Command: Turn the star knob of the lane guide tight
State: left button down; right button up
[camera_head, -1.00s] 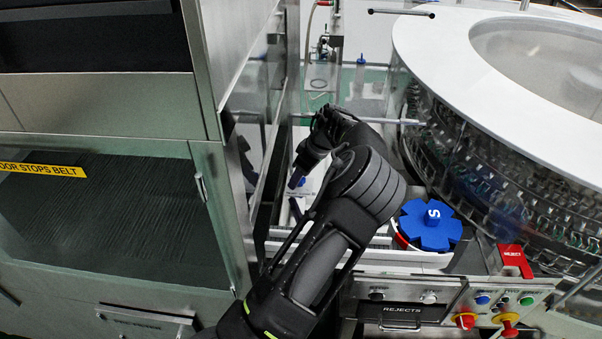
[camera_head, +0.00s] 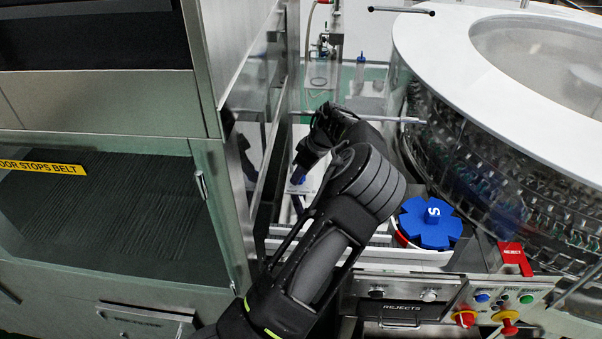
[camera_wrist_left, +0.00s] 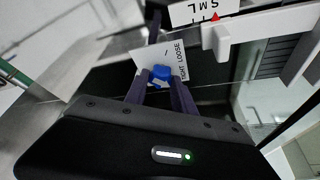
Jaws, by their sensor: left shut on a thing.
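The small blue star knob (camera_wrist_left: 161,73) shows in the left wrist view, in front of a white label plate (camera_wrist_left: 172,57) printed with TIGHT and LOOSE. My left gripper (camera_wrist_left: 160,80) has its two dark fingers around the knob and is shut on it. In the head view my left gripper (camera_head: 297,178) reaches down beside the steel cabinet wall, with a bit of blue at its tips. The label plate's turn marks are partly hidden by the knob and fingers. My right gripper is in neither view.
A large blue star wheel (camera_head: 431,222) marked S lies right of my left arm. The round washer (camera_head: 480,130) with a white rim fills the right. A control panel (camera_head: 490,300) with coloured buttons is at lower right. A glass-fronted cabinet (camera_head: 110,220) stands at the left.

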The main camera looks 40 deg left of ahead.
pick_arm(q)
jog(key=shift+f+m+t+b, duration=0.15)
jog(key=shift+m+t+b, duration=0.15)
jog(key=shift+m+b, duration=0.6)
jog(key=shift+b, duration=0.15)
jog(key=shift+m+t+b, duration=0.35)
jog(key=shift+m+t, duration=0.05)
jog(key=shift+m, duration=0.3)
jog(key=shift+r, duration=0.2)
jog(key=c, duration=1)
grip_release()
jog(key=shift+c, duration=0.2)
